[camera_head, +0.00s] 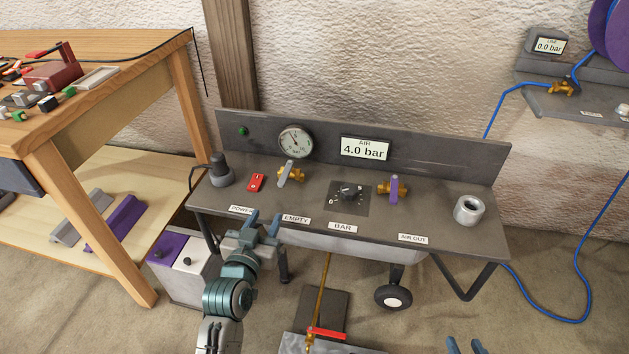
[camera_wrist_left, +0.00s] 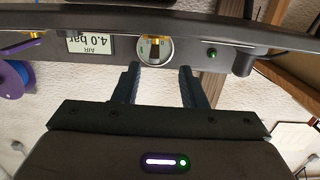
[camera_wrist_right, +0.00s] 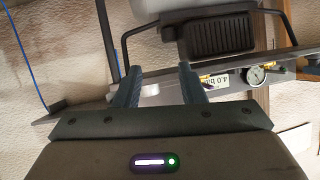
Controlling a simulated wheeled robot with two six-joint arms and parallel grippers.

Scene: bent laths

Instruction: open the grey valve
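The grey valve (camera_head: 290,174) is a brass body with a flat grey lever, on the dark panel bench behind the EMPTY label (camera_head: 296,218). Its lever lies across the brass body, pointing towards the bench front. My left gripper (camera_head: 264,220) is open and empty, at the bench's front edge, in front of and slightly left of the valve and apart from it. In the left wrist view its fingers (camera_wrist_left: 158,87) are spread, with the round gauge (camera_wrist_left: 155,50) seen between them. My right gripper (camera_head: 465,345) is open and empty, low at the right; its fingers (camera_wrist_right: 158,85) are spread.
A red switch (camera_head: 256,182) and a black knob post (camera_head: 220,170) stand left of the valve. A dial (camera_head: 348,192), a purple-levered valve (camera_head: 394,188) and a metal ring (camera_head: 468,210) are to the right. The AIR display (camera_head: 365,148) reads 4.0 bar. A wooden workbench (camera_head: 130,120) stands left.

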